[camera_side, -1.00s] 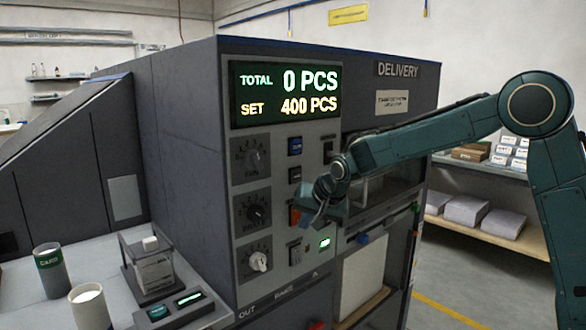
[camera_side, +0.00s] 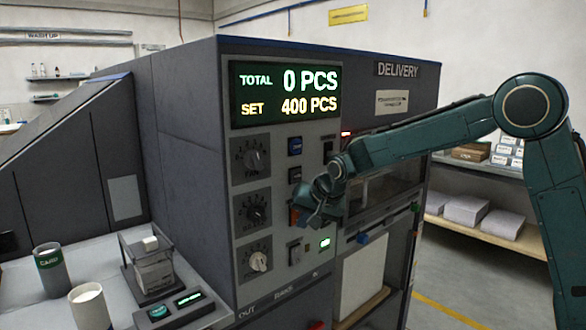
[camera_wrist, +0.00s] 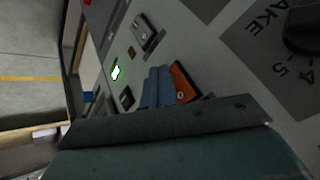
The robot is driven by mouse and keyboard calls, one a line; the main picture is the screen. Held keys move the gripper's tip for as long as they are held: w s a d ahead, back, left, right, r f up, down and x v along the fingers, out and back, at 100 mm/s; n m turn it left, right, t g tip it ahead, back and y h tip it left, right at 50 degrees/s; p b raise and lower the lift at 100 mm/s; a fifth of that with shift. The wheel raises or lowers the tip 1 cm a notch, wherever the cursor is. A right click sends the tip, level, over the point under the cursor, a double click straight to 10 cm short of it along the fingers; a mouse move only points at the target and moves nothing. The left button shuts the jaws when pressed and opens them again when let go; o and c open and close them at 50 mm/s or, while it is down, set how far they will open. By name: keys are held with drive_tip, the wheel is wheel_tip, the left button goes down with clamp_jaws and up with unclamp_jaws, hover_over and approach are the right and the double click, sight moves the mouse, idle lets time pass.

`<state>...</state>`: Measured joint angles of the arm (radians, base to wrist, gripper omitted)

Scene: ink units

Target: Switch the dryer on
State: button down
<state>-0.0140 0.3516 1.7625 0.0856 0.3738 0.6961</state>
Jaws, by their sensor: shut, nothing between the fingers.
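The grey control panel (camera_side: 276,200) faces the side camera, with several knobs and switches. I cannot read which control is marked for the dryer. An orange rocker switch (camera_side: 293,215) sits in the middle column, partly hidden by my gripper (camera_side: 306,218). The orange switch also shows in the wrist view (camera_wrist: 184,83), with my blue fingers (camera_wrist: 158,87) right beside it. The fingers are shut and empty. Whether they touch the switch, I cannot tell. A green light (camera_side: 325,243) is lit below my gripper and shows in the wrist view (camera_wrist: 116,72).
The display (camera_side: 285,95) reads TOTAL 0 PCS, SET 400 PCS. A red light (camera_side: 346,133) glows above my forearm. Knobs (camera_side: 257,210) line the panel's left. A rocker switch (camera_side: 295,252) sits below the orange one. The delivery bay (camera_side: 385,190) lies right.

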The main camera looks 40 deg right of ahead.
drive_tip(key=shift+s, duration=0.2)
drive_tip(key=shift+s, duration=0.55)
idle(0.3)
drive_tip(key=shift+s+r, duration=0.2)
drive_tip(key=shift+s, duration=1.05)
drive_tip(key=shift+s+r, duration=0.15)
drive_tip(key=shift+s, duration=1.1)
drive_tip(key=shift+r, duration=0.1)
